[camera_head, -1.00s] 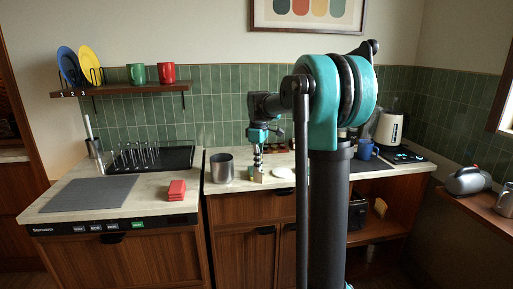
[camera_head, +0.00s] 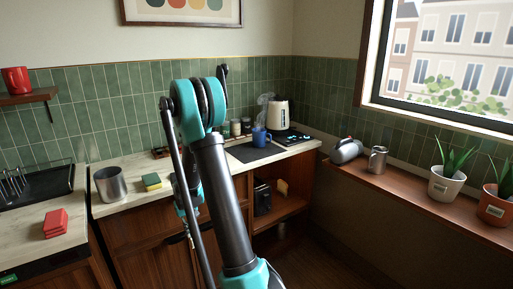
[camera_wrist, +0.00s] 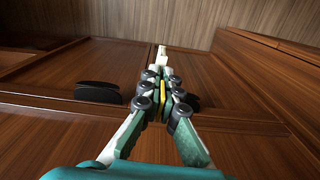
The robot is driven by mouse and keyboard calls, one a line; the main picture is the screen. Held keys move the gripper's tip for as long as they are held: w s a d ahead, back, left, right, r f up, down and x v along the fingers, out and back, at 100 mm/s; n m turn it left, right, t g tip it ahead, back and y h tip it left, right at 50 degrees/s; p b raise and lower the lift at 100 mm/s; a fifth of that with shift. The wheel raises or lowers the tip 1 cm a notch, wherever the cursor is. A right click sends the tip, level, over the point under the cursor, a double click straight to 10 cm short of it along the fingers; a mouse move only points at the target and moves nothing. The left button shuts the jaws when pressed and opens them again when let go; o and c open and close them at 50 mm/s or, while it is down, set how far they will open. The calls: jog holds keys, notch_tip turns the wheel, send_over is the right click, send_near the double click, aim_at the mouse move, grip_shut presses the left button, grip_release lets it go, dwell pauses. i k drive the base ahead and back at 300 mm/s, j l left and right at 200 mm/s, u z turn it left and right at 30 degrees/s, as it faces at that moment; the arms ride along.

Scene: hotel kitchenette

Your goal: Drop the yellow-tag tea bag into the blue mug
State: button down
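The blue mug (camera_head: 261,137) stands upright at the back right of the counter, by the dark mat (camera_head: 255,151). My gripper (camera_wrist: 163,86) is shut in the wrist view, with a thin yellow piece, seemingly the yellow-tag tea bag (camera_wrist: 163,91), between its fingers. A small pale piece (camera_wrist: 161,56) shows beyond the fingertips. The gripper points at the brown cabinet fronts, away from the mug. In the head view my arm hides most of the gripper. The inside of the mug cannot be seen.
A kettle (camera_head: 279,114) and small jars (camera_head: 236,127) stand near the mug. A metal canister (camera_head: 110,184), a sponge (camera_head: 151,181) and red blocks (camera_head: 56,223) are further left. A wooden ledge (camera_head: 400,187) with plants runs along the right. The floor by the open cabinet is clear.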

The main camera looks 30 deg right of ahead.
aim_at(262, 144)
jog(key=i+l+z, duration=0.2)
jog(key=z, duration=0.25)
jog(key=i+l+z, duration=0.25)
jog(key=z, duration=0.15)
jog(key=l+u, duration=0.15)
jog(key=l, duration=0.35)
